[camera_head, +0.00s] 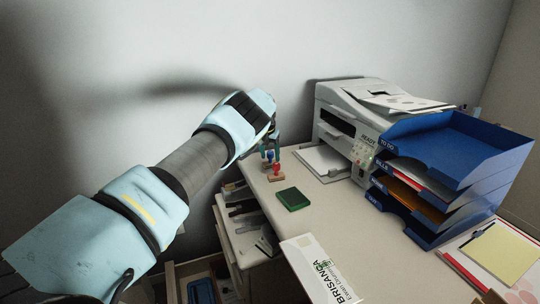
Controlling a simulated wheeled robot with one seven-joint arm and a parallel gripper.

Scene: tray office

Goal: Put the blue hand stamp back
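The blue hand stamp (269,156) is at the far left end of the desk, directly below my gripper (270,153). It appears between my gripper's two fingers, which point down. The view is too small to tell whether the fingers grip it or stand open around it. A red hand stamp (276,168) stands just in front, at a small brown wooden holder (276,177). Whether the blue stamp's base touches the holder is hidden behind the red stamp.
A green stamp pad (293,199) lies in front of the holder. A grey printer (345,130) and blue letter trays (450,165) stand to the right. A white BRISANGA box (318,268) is at the desk's front. An open drawer (246,228) is below left. The desk middle is clear.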

